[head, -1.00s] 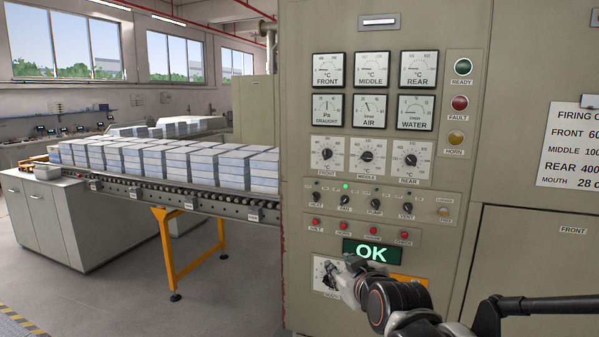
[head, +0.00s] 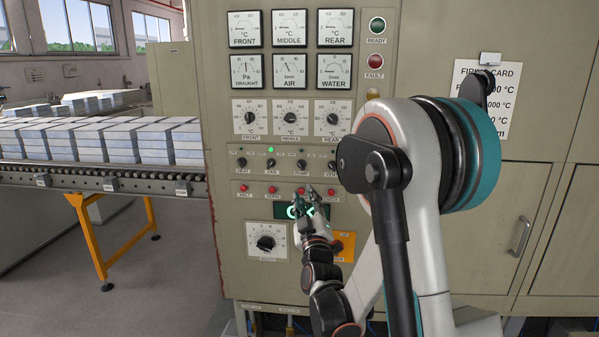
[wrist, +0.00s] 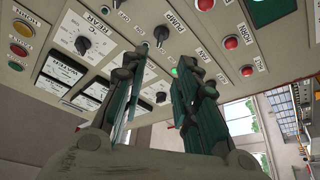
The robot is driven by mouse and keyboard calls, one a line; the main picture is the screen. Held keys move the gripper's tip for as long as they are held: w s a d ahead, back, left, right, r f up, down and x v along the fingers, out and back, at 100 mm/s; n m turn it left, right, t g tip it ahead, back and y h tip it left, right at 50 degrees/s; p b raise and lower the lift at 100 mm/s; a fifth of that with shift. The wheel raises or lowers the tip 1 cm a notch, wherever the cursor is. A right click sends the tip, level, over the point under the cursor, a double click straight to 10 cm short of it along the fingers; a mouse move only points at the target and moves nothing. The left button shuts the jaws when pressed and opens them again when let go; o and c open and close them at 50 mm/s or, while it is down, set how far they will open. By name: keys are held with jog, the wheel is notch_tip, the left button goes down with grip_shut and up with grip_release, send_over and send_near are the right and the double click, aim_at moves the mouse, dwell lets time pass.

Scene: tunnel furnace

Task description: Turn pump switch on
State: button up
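The pump switch (head: 301,166) is a small black rotary knob in the lower switch row of the beige panel, between the fan switch (head: 271,164) and the vent switch (head: 332,168). In the wrist view the pump switch (wrist: 160,35) shows beside its PUMP label, beyond the fingertips; no lit lamp is visible by it. My gripper (head: 305,192) is just below the pump switch, in front of the button row and display. In the wrist view my gripper (wrist: 158,65) is open, its fingers apart with nothing between them.
A green lamp (head: 271,149) glows above the fan switch. Red buttons (head: 272,189) sit close to my fingers. The green display (head: 285,210) is partly covered by my gripper. A large knob (head: 266,243) is lower left. The conveyor (head: 110,180) with stacked blocks is left.

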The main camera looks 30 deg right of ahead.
aim_at(300, 166)
jog(key=b+x, duration=0.2)
jog(key=x, duration=1.1)
jog(key=shift+w, duration=0.15)
grip_shut()
